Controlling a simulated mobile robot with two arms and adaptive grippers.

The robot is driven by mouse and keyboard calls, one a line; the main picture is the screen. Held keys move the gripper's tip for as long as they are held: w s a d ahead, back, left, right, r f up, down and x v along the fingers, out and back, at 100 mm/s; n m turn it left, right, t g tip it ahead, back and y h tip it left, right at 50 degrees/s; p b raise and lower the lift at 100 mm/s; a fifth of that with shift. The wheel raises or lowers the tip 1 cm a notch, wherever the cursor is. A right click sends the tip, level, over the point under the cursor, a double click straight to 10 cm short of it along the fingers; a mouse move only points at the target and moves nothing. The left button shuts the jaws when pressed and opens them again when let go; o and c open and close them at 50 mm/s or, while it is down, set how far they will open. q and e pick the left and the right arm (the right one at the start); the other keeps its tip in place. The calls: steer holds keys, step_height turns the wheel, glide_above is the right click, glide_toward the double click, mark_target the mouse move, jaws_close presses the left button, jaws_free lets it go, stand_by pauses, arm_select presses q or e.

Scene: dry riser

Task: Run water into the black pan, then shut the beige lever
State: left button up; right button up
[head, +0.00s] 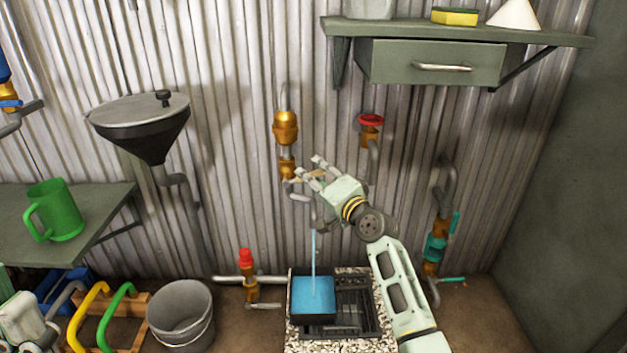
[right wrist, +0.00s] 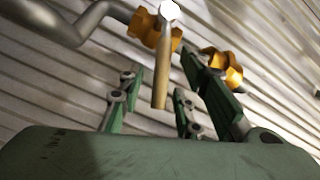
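The black pan (head: 313,319) sits at the bottom centre on a dark grate, with blue water across its inside. A thin blue stream (head: 314,262) falls into it from a grey spout under a brass valve. The beige lever (right wrist: 160,82) hangs from that valve in the right wrist view. My right gripper (head: 308,169) is at the valve, its fingers open. In the right wrist view its fingers (right wrist: 158,100) stand apart on both sides of the lever, with gaps visible. A pale part of my left arm (head: 24,318) shows at the lower left; its fingertips are unclear.
A red wheel valve (head: 370,121) is right of the brass valve. A red-topped valve (head: 247,262) and a grey bucket (head: 181,316) stand left of the pan. A teal-handled valve (head: 436,247) is at the right. A shelf with a drawer (head: 437,62) hangs above.

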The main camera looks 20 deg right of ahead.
steer(key=shift+w+a, duration=0.1)
steer(key=shift+w, duration=0.25)
steer(key=shift+c, duration=0.4)
jaws_close()
